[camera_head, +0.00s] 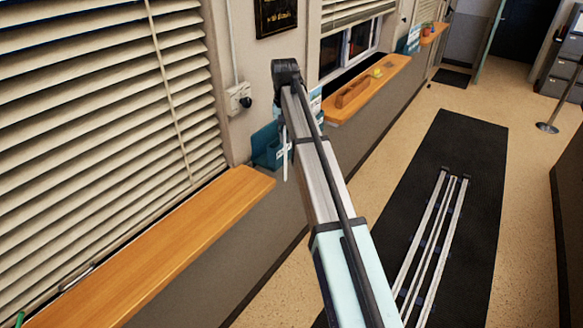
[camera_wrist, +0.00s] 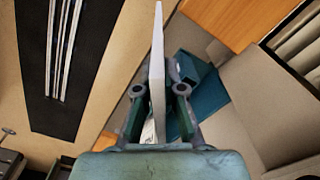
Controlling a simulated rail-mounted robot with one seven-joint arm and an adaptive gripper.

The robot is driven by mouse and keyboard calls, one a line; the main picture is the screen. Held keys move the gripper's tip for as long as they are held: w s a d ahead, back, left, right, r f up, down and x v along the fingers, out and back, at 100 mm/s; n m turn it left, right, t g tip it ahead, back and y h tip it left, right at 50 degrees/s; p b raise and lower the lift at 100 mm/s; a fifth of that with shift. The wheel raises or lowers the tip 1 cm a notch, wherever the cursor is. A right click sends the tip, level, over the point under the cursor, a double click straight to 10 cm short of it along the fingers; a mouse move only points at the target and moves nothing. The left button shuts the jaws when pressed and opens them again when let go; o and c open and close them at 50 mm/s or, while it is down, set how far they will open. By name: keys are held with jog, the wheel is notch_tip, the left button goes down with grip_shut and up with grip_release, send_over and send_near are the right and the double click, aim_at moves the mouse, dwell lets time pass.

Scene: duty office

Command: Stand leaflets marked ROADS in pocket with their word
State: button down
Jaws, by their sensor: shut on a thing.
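My gripper (camera_wrist: 159,91) is shut on a thin white leaflet (camera_wrist: 157,60), which shows almost edge-on between the two fingers in the wrist view. No word on it is readable. A teal leaflet holder (camera_wrist: 211,92) lies just to the right of the fingers in the wrist view, apart from the leaflet as far as I can tell. In the head view a teal holder (camera_head: 264,146) is on the wall below the socket, and a thin white upright strip (camera_head: 285,154) shows in front of it. My arm hides the gripper there. Pocket labels are too small to read.
A wooden ledge (camera_head: 170,240) runs under the blinds at left. A farther ledge (camera_head: 385,75) carries a wooden rack (camera_head: 352,92) and a small yellow thing. Another teal holder (camera_head: 408,41) stands beyond. A black mat (camera_head: 470,150) covers the floor at right.

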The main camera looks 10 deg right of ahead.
jog(key=w+r+m+p, duration=0.1)
jog(key=w+r+m, duration=0.5)
jog(key=w+r, duration=0.6)
jog(key=shift+w+m, duration=0.35)
jog(key=shift+m, duration=0.05)
notch_tip(320, 180, down, 13)
jog(key=b, duration=0.5)
dwell(0.3)
jog(key=shift+a, duration=0.1)
jog(key=c, duration=1.2)
grip_release()
jog(key=shift+r, duration=0.15)
